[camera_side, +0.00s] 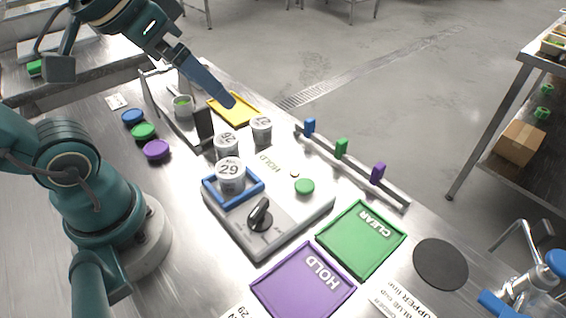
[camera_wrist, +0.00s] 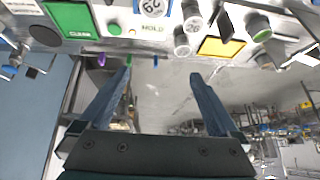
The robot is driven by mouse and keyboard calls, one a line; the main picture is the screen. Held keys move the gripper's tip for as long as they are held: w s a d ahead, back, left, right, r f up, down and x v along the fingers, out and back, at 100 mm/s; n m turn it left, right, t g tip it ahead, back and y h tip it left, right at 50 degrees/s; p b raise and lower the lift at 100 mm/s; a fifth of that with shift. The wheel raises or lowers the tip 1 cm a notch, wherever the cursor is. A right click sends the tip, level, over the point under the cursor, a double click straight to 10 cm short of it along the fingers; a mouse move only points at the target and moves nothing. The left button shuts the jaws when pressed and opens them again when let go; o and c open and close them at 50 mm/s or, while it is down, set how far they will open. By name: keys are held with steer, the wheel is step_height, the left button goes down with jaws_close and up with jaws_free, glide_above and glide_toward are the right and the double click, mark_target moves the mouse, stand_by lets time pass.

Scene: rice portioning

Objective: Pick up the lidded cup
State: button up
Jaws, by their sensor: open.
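Several light cups with numbered grey tops are in the side view; I cannot tell which one the task means. One cup (camera_side: 231,176) stands upright in a blue tray (camera_side: 212,198) on the grey device. Two more, a nearer cup (camera_side: 226,147) and a farther cup (camera_side: 261,131), stand behind it. In the wrist view, two cups (camera_wrist: 182,43) (camera_wrist: 192,21) show at the top. My gripper (camera_side: 229,101) is above the bench near the yellow tray, apart from the cups. In the wrist view my gripper (camera_wrist: 160,72) has its fingers wide apart with nothing between them.
A yellow tray (camera_side: 250,121) lies behind the cups. A cup with green contents (camera_side: 183,106) stands at back left, beside a dark upright block (camera_side: 204,123). Blue, green and purple discs (camera_side: 157,150) lie at left. A rail with coloured blocks (camera_side: 341,148), green tray (camera_side: 375,228) and purple tray (camera_side: 287,291) are right.

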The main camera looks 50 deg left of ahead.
steer(key=w+a+r+m+t+y, duration=0.1)
steer(key=w+a+r+t+y, duration=0.1)
steer(key=w+a+r+t, duration=0.35)
steer(key=w+a+r+m+t+y, duration=0.25)
steer(key=w+a+r, duration=0.4)
steer(key=w, duration=0.35)
steer(key=m+g+h, duration=1)
steer(key=m+h, duration=0.1)
steer(key=h, duration=0.7)
glide_above(229, 172)
steer(key=a, duration=0.6)
step_height(229, 172, down, 13)
steer(key=shift+g+h, duration=0.25)
steer(key=shift+g, duration=0.05)
steer(key=f, duration=0.9)
steer(key=s+f, duration=0.1)
steer(key=f, duration=0.4)
steer(key=shift+d+f, duration=0.1)
steer(key=shift+d, duration=0.1)
steer(key=shift+f, duration=0.3)
steer(key=shift+w+d+f, duration=0.1)
steer(key=shift+d+f, duration=0.05)
steer(key=shift+d, duration=0.1)
steer(key=shift+x, duration=2.25)
